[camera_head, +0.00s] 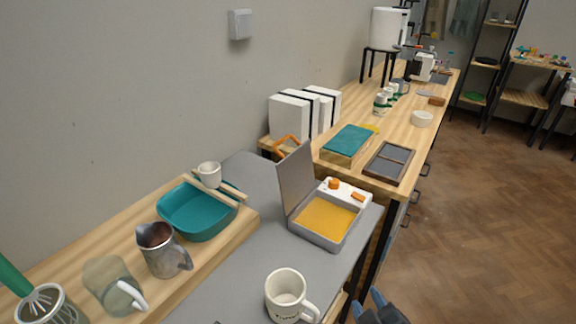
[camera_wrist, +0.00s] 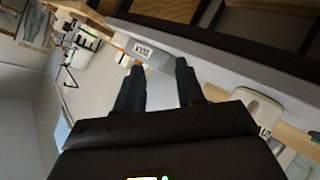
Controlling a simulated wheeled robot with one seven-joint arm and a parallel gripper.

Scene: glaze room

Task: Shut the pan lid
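The pan is a shallow grey box (camera_head: 331,240) with a yellow-orange inside, on the grey worktop in the head view. Its grey lid (camera_head: 296,182) stands nearly upright along the pan's left side, so the pan is open. My gripper (camera_head: 367,304) shows at the bottom edge of the head view, nearer than the pan and slightly to its right, apart from it. In the wrist view my gripper (camera_wrist: 160,78) has its two dark fingers spread, with nothing between them. A small grey thing with a label (camera_wrist: 143,51) lies beyond the fingertips; I cannot tell if it is the pan.
A white mug (camera_head: 286,294) stands on the worktop left of my gripper. A white unit with orange parts (camera_head: 345,191) sits right behind the pan. A teal basin (camera_head: 197,210), a metal pitcher (camera_head: 163,250) and a glass mug (camera_head: 114,286) stand at left. Bare worktop lies left of the pan.

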